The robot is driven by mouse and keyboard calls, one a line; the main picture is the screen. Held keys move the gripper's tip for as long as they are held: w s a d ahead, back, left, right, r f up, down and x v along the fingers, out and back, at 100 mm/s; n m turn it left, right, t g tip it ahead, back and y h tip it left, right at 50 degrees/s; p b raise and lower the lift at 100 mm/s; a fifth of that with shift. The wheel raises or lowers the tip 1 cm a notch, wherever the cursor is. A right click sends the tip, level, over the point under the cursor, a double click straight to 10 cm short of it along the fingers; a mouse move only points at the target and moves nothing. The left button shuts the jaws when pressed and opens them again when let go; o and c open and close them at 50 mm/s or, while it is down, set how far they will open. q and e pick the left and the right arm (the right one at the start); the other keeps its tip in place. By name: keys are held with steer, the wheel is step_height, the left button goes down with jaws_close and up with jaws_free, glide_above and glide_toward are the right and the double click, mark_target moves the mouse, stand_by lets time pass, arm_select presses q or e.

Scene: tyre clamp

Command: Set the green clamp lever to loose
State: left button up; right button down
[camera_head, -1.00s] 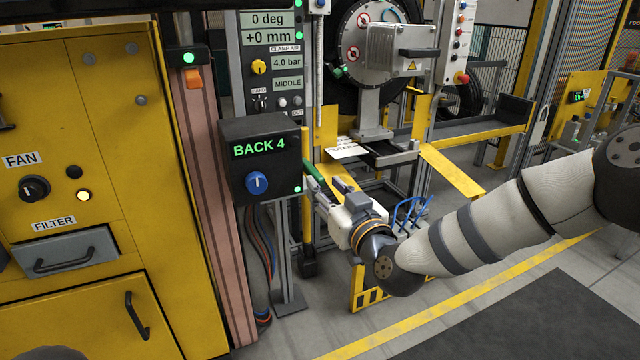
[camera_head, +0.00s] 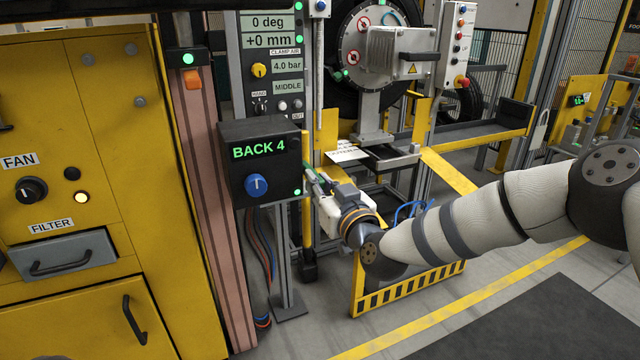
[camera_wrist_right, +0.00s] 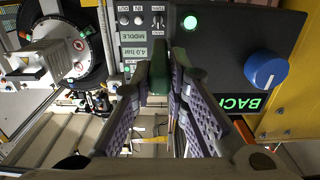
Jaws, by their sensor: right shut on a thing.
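The green clamp lever (camera_head: 313,178) sticks out beside the right side of the black BACK 4 box (camera_head: 262,212). It is mostly hidden by my right gripper (camera_head: 316,177), which reaches it from the right. In the right wrist view, the dark green lever (camera_wrist_right: 159,85) lies between the two fingers of my right gripper (camera_wrist_right: 160,66), which are shut on it. The lever's pivot and any position marks are hidden. My left gripper is not in view.
The box carries a blue knob (camera_head: 256,185). A panel (camera_head: 275,50) reading 4.0 bar and MIDDLE stands behind it. A yellow cabinet (camera_head: 90,190) is at the left. A yellow frame (camera_head: 410,290) stands behind and below my right arm. Open floor lies at the lower right.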

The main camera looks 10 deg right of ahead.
steer(key=shift+f+t+b, duration=0.3)
steer(key=shift+f+b, duration=0.3)
steer(key=shift+b, duration=0.1)
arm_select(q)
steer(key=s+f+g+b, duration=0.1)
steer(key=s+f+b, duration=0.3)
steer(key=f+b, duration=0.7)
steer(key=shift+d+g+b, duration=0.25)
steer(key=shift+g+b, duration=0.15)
arm_select(e)
steer(key=f+t, duration=0.1)
steer(key=t, duration=0.1)
steer(key=w+f+t+y, duration=0.1)
steer(key=t, duration=0.1)
steer(key=f+t+y, duration=0.1)
steer(key=f+t, duration=0.1)
steer(key=shift+w+a, duration=0.2)
steer(key=shift+a, duration=0.05)
steer(key=shift+r, duration=0.15)
